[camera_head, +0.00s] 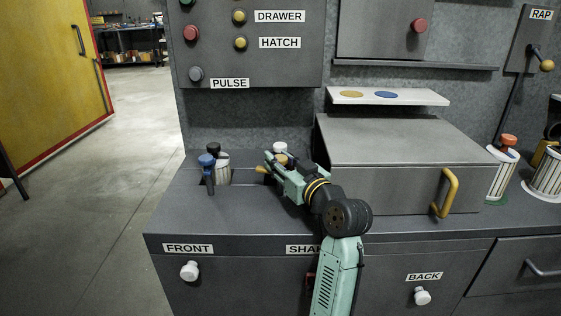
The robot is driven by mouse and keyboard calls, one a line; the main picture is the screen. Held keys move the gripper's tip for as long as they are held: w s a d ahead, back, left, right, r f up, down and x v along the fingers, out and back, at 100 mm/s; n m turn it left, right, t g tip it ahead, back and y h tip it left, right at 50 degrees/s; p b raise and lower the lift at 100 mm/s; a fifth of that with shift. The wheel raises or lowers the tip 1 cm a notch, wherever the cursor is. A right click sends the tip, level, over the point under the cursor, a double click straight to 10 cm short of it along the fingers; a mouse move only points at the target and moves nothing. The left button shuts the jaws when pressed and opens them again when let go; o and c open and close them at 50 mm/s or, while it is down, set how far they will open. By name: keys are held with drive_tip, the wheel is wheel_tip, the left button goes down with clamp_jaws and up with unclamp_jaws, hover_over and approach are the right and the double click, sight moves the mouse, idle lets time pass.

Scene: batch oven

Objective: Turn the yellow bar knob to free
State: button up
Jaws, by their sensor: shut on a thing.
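My gripper (268,166) is over the counter, left of the grey box, with its jaws shut on the yellow bar knob (260,170). Only a small yellow end of the knob shows, sticking out to the left of the fingers. The rest of the knob and any marks around it are hidden by my gripper and arm, so I cannot read its setting or a "free" mark.
A blue bar knob (207,173) and a black-topped striped piece (214,149) stand left of my gripper. The grey box (400,140) with a yellow handle (446,192) is close on the right. Bare counter (185,215) lies at front left.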

drive_tip(key=o, duration=1.2)
drive_tip(key=v, duration=0.7)
drive_tip(key=shift+s+d, duration=0.1)
drive_tip(key=shift+s, duration=0.1)
